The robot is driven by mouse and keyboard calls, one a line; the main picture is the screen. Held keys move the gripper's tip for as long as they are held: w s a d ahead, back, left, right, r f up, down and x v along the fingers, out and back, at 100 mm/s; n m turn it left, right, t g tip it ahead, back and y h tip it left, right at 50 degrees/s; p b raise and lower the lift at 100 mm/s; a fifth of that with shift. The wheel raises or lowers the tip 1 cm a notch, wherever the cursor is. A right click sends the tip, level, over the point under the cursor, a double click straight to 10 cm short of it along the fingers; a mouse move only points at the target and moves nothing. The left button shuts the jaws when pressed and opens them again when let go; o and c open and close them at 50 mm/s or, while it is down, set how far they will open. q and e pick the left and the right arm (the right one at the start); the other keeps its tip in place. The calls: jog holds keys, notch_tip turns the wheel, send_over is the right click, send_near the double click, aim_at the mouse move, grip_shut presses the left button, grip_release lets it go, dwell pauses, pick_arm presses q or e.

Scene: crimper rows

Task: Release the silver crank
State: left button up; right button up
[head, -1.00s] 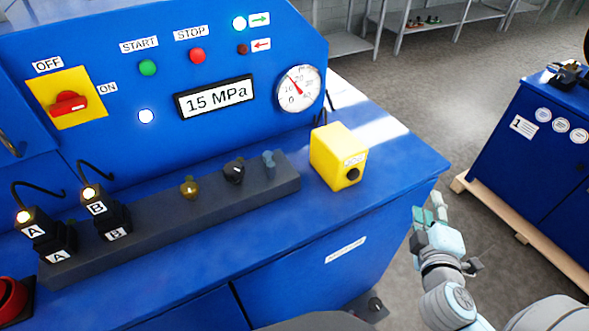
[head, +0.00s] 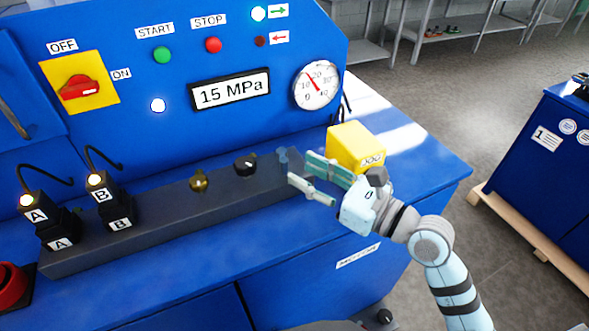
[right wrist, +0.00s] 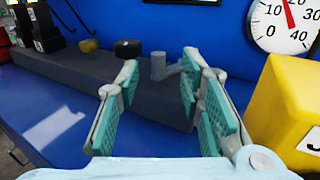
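The small silver crank (head: 283,156) stands at the right end of the dark grey rail (head: 225,205). In the right wrist view the crank (right wrist: 159,66) appears as a grey post with a short arm reaching right, partly hidden behind the right finger. My right gripper (head: 299,167) is open, its teal-padded fingers pointing left at the crank. In the right wrist view the crank shows in the gap between the fingertips (right wrist: 160,62); the fingers are apart and not closed on it. I cannot tell whether a fingertip touches it. My left gripper is out of view.
A yellow box (head: 352,146) stands close behind my right gripper. A black knob (head: 245,164) and a brass knob (head: 199,180) sit on the rail further left. Plugs A and B (head: 112,205) are at its left end. The blue panel (head: 170,125) rises behind.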

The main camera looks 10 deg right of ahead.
aim_at(285, 164)
jog(key=x, duration=0.3)
jog(key=shift+w+a+r, duration=0.1)
jog(key=shift+w+a, duration=0.15)
jog(key=shift+a, duration=0.1)
grip_shut()
jog(key=p, duration=0.1)
jog(key=m+h+p, duration=0.1)
jog(key=p, duration=0.1)
jog(key=shift+s+a+r+t, duration=0.1)
jog(key=shift+a+r+t, duration=0.2)
jog(key=shift+a+t, duration=0.1)
jog(key=shift+f+m+h+p, duration=0.1)
jog(key=shift+m+h+p, duration=0.2)
jog(key=shift+h+p, duration=0.1)
jog(key=shift+f+t, duration=0.2)
jog(key=shift+t, duration=0.1)
grip_release()
jog(key=shift+a, duration=0.1)
